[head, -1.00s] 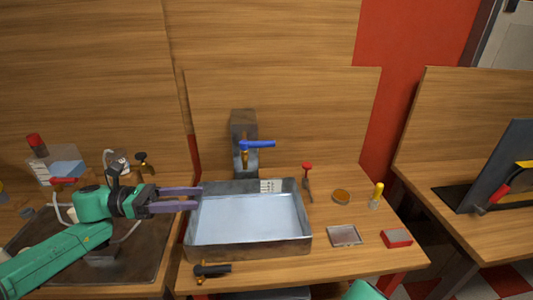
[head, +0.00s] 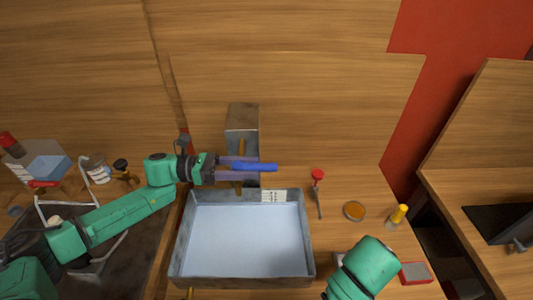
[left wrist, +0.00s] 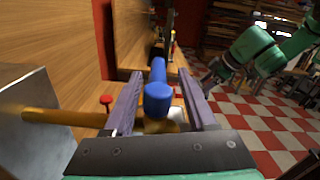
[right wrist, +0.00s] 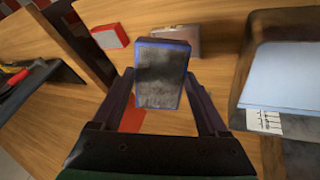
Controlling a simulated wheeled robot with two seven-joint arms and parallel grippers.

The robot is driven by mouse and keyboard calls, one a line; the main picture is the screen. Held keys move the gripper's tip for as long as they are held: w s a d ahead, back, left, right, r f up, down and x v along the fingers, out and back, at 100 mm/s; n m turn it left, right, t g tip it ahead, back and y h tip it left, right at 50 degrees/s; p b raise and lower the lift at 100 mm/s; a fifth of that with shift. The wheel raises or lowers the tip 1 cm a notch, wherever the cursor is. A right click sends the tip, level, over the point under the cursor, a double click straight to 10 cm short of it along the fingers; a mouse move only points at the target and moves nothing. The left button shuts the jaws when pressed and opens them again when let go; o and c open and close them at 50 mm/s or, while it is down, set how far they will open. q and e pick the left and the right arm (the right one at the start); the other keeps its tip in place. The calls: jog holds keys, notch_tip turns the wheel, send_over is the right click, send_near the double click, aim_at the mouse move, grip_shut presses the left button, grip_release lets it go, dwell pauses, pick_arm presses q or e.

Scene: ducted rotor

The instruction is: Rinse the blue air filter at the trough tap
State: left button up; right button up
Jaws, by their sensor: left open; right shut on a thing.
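The tap has a blue lever (head: 266,167) and a brass-coloured spout (left wrist: 62,117); it juts from a grey post (head: 242,117) behind the metal trough (head: 245,282). My left gripper (head: 258,168) is open, its fingers on either side of the lever; the left wrist view shows the lever (left wrist: 158,97) between them. My right gripper (right wrist: 160,85) is shut on the blue-framed air filter (right wrist: 162,75), whose face is dark grey and dirty-looking. In the head view only my right arm shows at the trough's front right; that gripper and the filter are hidden there.
A red-framed filter (right wrist: 109,36) and a grey one (right wrist: 182,36) lie right of the trough. A red-topped tool (head: 318,184), a round amber tin (head: 354,211) and a yellow-handled item (head: 398,214) stand near its right side. Another bench (head: 480,185) is farther right.

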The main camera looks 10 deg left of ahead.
aim_at(261, 166)
pick_arm(q)
jog(key=x, duration=0.1)
jog(key=p+x, duration=0.1)
jog(key=x, duration=0.1)
jog(key=shift+w+a, duration=0.1)
jog(key=shift+w, duration=0.25)
jog(key=shift+s, duration=0.35)
jog(key=shift+w+f, duration=0.1)
grip_shut()
dwell(0.6)
